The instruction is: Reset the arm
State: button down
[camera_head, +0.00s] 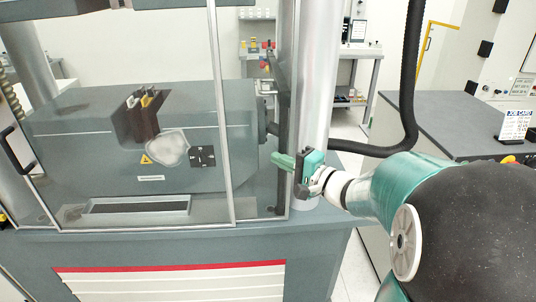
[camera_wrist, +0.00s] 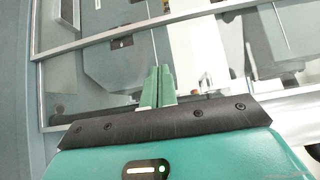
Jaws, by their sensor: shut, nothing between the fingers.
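My arm reaches in from the right in the head view. My gripper (camera_head: 282,161) has green fingers and points left, close to the right edge of the machine's clear enclosure (camera_head: 180,60). In the wrist view the two green fingers of my gripper (camera_wrist: 157,75) lie side by side, pressed together and empty. The enclosure's metal frame (camera_wrist: 130,33) shows beyond them. I cannot tell whether the fingertips touch the enclosure.
A grey testing machine (camera_head: 70,140) stands inside the enclosure. A thick metal column (camera_head: 320,70) is just behind my gripper. A black hose hangs beside my arm. A dark bench (camera_head: 455,120) with a job card (camera_head: 515,125) is at right. Shelves (camera_head: 360,75) stand behind.

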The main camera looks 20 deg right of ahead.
jog(key=s+a+f+n+g, duration=0.4)
jog(key=s+a+n+g, duration=0.5)
jog(key=s+a, duration=0.5)
jog(key=s+d+n+g+h, duration=0.1)
jog(key=s+d+n+h, duration=0.2)
jog(key=s+h, duration=0.4)
jog(key=shift+s+d+h, duration=0.25)
jog(key=shift+d+h, duration=0.5)
jog(key=shift+h, duration=0.15)
